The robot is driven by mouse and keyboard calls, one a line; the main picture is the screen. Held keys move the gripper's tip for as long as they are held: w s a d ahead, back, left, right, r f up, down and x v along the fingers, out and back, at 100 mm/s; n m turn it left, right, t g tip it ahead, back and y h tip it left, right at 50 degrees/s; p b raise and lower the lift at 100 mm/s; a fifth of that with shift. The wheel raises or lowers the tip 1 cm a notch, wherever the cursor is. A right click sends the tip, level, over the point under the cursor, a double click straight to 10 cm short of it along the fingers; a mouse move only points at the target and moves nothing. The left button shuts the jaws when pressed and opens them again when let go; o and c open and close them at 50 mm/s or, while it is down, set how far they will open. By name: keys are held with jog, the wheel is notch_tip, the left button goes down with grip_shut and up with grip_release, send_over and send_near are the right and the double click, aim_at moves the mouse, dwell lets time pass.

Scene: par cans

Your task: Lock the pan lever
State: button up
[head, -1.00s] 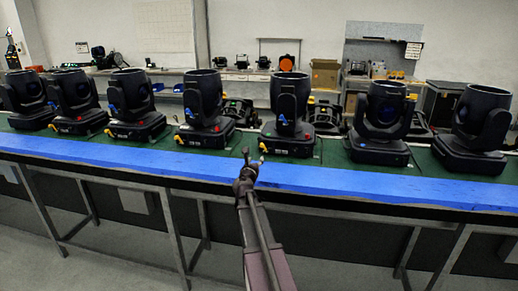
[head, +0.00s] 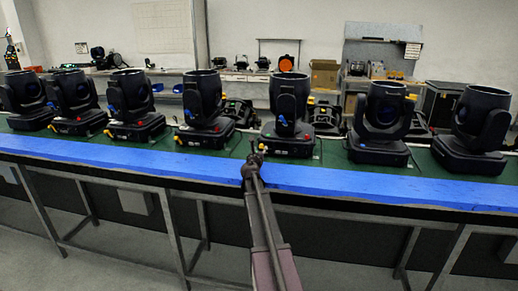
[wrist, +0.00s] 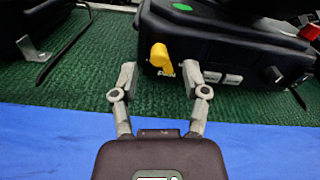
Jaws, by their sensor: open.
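The yellow lever (wrist: 161,58) stands out from the front edge of a black moving-head light's base (wrist: 225,55) in the wrist view, tilted slightly. In the head view this appears to be the light (head: 288,125) just beyond my gripper (head: 257,147); the lever is small there and partly behind the fingers. In the wrist view my gripper (wrist: 158,76) is open. Its two grey fingers point at the base, with the lever between their lines and a little beyond the tips. Nothing is held. I see no finger touching the lever.
More black lights stand in a row to the left (head: 203,110) and right (head: 380,125) on the green mat (wrist: 75,85). A blue strip (head: 380,186) runs along the bench's front edge. The mat before the lever is clear.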

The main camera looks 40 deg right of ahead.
jog(key=shift+x, duration=1.45)
grip_shut()
jog(key=shift+a, duration=0.25)
jog(key=shift+d, duration=0.15)
